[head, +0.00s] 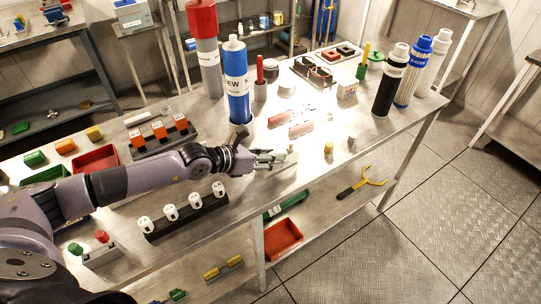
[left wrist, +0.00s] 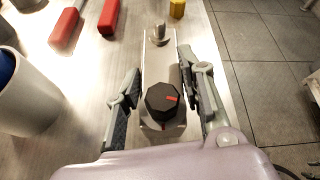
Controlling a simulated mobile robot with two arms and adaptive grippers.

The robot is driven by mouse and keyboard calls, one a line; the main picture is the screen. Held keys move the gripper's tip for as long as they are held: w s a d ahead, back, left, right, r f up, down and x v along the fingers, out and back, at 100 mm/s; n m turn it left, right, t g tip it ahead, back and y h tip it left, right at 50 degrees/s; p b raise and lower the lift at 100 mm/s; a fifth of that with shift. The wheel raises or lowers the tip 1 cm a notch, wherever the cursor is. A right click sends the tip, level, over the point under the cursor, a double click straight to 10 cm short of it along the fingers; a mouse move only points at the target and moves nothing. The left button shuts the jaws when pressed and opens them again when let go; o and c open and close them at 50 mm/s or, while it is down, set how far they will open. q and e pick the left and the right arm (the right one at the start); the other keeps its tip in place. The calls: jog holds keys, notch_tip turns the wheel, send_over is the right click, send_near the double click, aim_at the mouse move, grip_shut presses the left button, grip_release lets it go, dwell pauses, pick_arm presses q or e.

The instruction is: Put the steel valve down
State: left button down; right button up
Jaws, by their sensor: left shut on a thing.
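The steel valve (left wrist: 157,62) is a long metal body with a black faceted knob (left wrist: 162,101) marked by a red line. It lies between the fingers of my left gripper (left wrist: 160,82) in the left wrist view, and the gripper is shut on it. In the head view my left gripper (head: 268,160) is over the bench near its front edge, and the valve (head: 290,152) shows only as a small pale part at the fingertips. I cannot tell whether the valve touches the bench top. My right gripper is not in view.
A blue cylinder (head: 237,88) stands behind the gripper on the bench (head: 310,172). Red-handled pieces (head: 301,128) and a small yellow piece (head: 328,148) lie beyond the gripper. A dark rack with white-topped pieces (head: 187,213) sits at the front left. Bare bench shows around the gripper.

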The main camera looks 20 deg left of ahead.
pick_arm(q)
jog(key=c, duration=1.1)
grip_release()
jog(key=shift+f, duration=0.15)
jog(key=shift+o, duration=0.2)
jog(key=shift+r, duration=0.25)
jog(key=b+v, duration=0.1)
jog(key=v, duration=0.9)
jog(key=shift+s+a+f+b, duration=0.15)
jog(key=shift+b, duration=0.2)
jog(key=shift+v, duration=0.85)
